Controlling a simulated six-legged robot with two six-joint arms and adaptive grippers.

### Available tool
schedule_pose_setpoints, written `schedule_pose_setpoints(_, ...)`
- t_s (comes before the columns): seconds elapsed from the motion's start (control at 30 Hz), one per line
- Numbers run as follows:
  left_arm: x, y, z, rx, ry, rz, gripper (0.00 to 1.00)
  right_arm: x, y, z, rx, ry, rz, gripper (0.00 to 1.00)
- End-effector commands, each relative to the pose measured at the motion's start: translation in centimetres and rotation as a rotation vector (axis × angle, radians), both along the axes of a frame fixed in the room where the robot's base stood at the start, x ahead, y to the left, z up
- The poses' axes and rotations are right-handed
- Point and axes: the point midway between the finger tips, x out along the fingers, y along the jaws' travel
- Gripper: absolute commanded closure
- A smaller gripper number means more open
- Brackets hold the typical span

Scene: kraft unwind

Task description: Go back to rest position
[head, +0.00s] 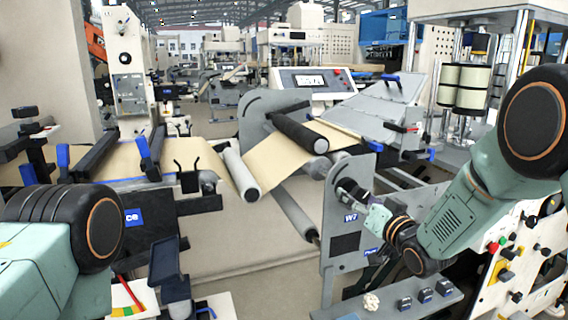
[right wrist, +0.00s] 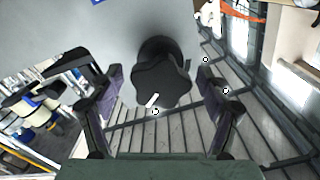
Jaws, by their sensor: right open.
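My right gripper (head: 350,190) is at the upper edge of the grey side plate (head: 343,225) marked W7, in the middle of the head view. In the right wrist view my right gripper (right wrist: 160,88) is open. Its two dark fingers stand on either side of a black lobed knob (right wrist: 160,84), with a gap visible on each side. The knob has a small white mark and sits on a grey surface. In the head view the gripper and plate leave the knob hard to make out. My left arm shows at the lower left, but its gripper is out of view.
A brown kraft web (head: 275,162) runs over a black roller (head: 300,132) and a grey roller (head: 241,174). A control panel (head: 312,84) stands behind. A white control board with knobs (head: 515,265) is at the lower right. Open floor shows below the web.

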Motion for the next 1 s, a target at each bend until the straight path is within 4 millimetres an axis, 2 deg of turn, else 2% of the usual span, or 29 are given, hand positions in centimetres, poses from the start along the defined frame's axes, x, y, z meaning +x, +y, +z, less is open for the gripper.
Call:
schedule_pose_setpoints(0.1,0.0,0.0,0.7,0.000,0.000,0.000,0.58,-0.1,-0.1,0.2,0.075,0.029,-0.001,0.23)
schedule_pose_setpoints(0.57,0.0,0.0,3.4,0.000,0.000,0.000,0.58,-6.5,-2.5,0.2,0.085,0.033,-0.003,0.23)
schedule_pose_setpoints(1.0,0.0,0.0,0.5,0.000,0.000,0.000,0.58,-0.7,-0.2,-0.2,0.080,0.026,0.002,0.23)
